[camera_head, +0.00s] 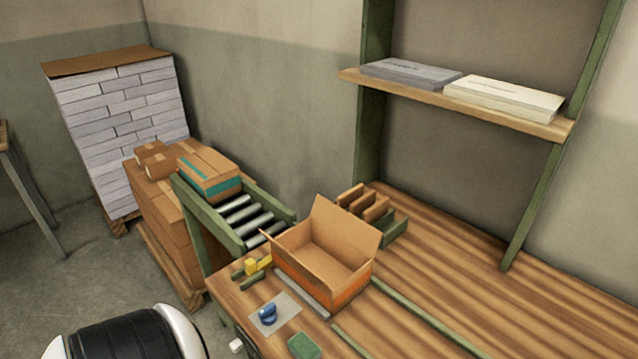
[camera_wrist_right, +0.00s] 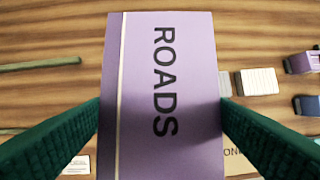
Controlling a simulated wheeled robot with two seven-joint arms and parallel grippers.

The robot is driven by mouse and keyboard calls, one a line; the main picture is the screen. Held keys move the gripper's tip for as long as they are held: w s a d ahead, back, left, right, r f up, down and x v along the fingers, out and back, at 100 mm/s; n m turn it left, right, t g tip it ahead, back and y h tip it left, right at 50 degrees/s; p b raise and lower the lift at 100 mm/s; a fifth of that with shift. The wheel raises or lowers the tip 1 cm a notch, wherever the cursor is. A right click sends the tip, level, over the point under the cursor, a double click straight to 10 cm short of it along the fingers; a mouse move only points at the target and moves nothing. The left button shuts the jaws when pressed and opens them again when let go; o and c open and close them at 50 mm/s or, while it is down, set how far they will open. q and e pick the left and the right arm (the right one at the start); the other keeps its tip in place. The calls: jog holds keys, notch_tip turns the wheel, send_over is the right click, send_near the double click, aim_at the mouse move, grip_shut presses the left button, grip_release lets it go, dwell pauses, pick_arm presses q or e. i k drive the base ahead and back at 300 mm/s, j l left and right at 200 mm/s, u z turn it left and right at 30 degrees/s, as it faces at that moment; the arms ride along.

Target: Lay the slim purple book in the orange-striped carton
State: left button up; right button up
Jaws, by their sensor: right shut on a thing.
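The slim purple book (camera_wrist_right: 163,60), lettered "ROADS", fills the middle of the right wrist view. My right gripper (camera_wrist_right: 160,108) is shut on it, with one dark green finger against each long side. The carton with the orange stripe (camera_head: 322,252) stands with its flaps open on the wooden bench in the head view. Its visible inside looks empty. The book and my right gripper are not visible in the head view. My left gripper is in neither view.
A tape dispenser (camera_head: 258,264), a blue item (camera_head: 267,313) and a green block (camera_head: 304,346) lie near the carton. Wooden dividers (camera_head: 365,203) stand behind it. A roller conveyor (camera_head: 238,215) adjoins on the left. The bench right of the carton (camera_head: 480,270) is mostly clear.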

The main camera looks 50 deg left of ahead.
aim_at(320, 274)
jog(key=k+j, duration=0.1)
jog(key=j, duration=0.3)
jog(key=k+j, duration=0.1)
jog(key=j, duration=0.35)
jog(key=k+j, duration=0.1)
jog(key=j, duration=0.3)
jog(key=k+j, duration=0.1)
jog(key=j, duration=0.35)
jog(key=k+j, duration=0.1)
jog(key=j, duration=0.3)
jog(key=k+j, duration=0.1)
jog(key=j, duration=0.3)
jog(key=k+j, duration=0.1)
jog(key=j, duration=0.35)
